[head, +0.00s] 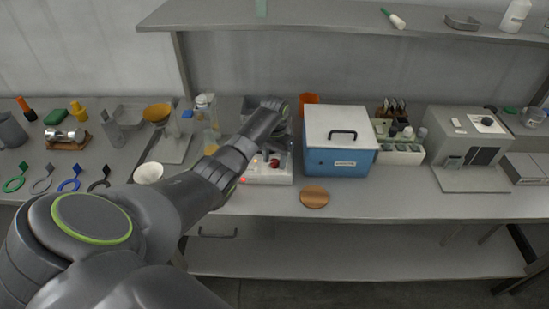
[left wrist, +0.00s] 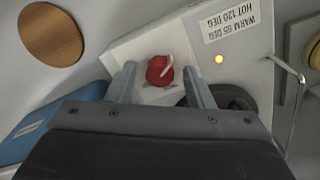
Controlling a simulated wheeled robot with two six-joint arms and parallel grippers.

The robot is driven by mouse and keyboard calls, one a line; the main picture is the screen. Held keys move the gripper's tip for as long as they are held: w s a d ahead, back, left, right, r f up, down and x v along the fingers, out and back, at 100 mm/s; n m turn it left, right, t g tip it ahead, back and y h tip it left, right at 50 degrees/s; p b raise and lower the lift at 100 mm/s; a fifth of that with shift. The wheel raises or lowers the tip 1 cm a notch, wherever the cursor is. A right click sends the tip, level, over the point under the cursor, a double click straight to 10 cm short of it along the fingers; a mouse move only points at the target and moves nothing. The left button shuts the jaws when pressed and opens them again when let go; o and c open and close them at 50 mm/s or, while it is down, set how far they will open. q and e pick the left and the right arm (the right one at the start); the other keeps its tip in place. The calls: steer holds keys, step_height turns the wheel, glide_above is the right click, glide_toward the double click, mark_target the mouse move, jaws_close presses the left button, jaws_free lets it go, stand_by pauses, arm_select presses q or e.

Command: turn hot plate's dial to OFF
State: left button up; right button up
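The hot plate (head: 268,177) is a pale box on the bench, partly hidden behind my left arm in the head view. Its red dial (head: 274,163) is on the front; in the left wrist view the dial (left wrist: 159,72) is round with a white pointer tilted toward the upper right. My left gripper (left wrist: 159,68) is open, with one finger on each side of the dial and a visible gap to it. A label (left wrist: 232,20) reads WARM 65 DEG, HOT 120 DEG, upside down. An amber light (left wrist: 219,59) is lit beside it. My right gripper is not in view.
A blue box with a white lid (head: 338,158) stands just right of the hot plate. A round wooden disc (head: 314,197) lies in front of it. A white bowl (head: 148,173) is to the left. The bench front between disc and grey machine (head: 468,150) is clear.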

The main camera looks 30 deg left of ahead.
arm_select(q)
steer(key=c, duration=0.9)
